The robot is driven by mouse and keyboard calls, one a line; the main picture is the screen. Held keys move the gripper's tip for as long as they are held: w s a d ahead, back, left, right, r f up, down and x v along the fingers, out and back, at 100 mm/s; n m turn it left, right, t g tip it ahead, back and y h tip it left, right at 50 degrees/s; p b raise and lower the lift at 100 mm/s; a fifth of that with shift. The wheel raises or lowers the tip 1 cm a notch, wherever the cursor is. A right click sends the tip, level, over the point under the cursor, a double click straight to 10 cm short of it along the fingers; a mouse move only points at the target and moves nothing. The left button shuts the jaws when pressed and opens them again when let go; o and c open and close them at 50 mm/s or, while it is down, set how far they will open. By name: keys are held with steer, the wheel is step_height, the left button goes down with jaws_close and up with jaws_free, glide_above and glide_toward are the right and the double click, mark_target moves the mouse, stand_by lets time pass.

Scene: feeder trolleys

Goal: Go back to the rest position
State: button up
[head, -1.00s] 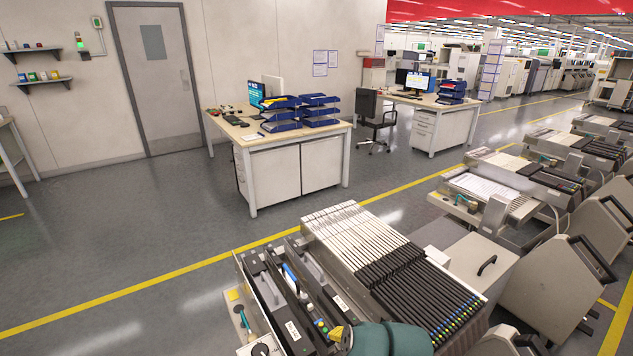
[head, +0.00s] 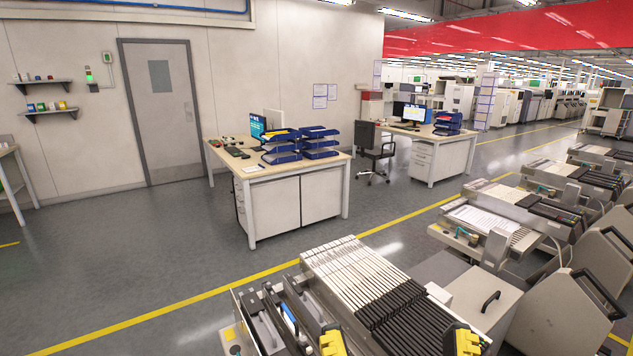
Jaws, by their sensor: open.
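My gripper (head: 398,342) shows at the bottom edge of the head view as two yellow-and-black fingers, set wide apart with nothing seen between them. It is open. The nearest feeder trolley (head: 234,308) lies behind and around the fingers. A row of feeders (head: 352,268) with white tops and black front sections stands in it. Black feeder parts (head: 270,325) lie in its left section. The fingers cover part of the trolley, and I cannot tell whether they touch it. The rest of my arm is out of view.
More feeder trolleys (head: 490,228) line the right side, with grey side panels and black handles (head: 599,292). A workbench (head: 297,205) with blue trays stands beyond the yellow floor line, a second desk (head: 440,152) behind it. The floor (head: 110,260) at left is clear.

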step_height(320, 180, up, 36)
steer(key=p, duration=3.3)
steer(key=shift+r, duration=0.2)
step_height(320, 180, down, 42)
steer(key=b, duration=4.1)
steer(key=shift+r+b, duration=0.2)
steer(key=shift+b, duration=0.15)
steer(key=shift+c, duration=0.4)
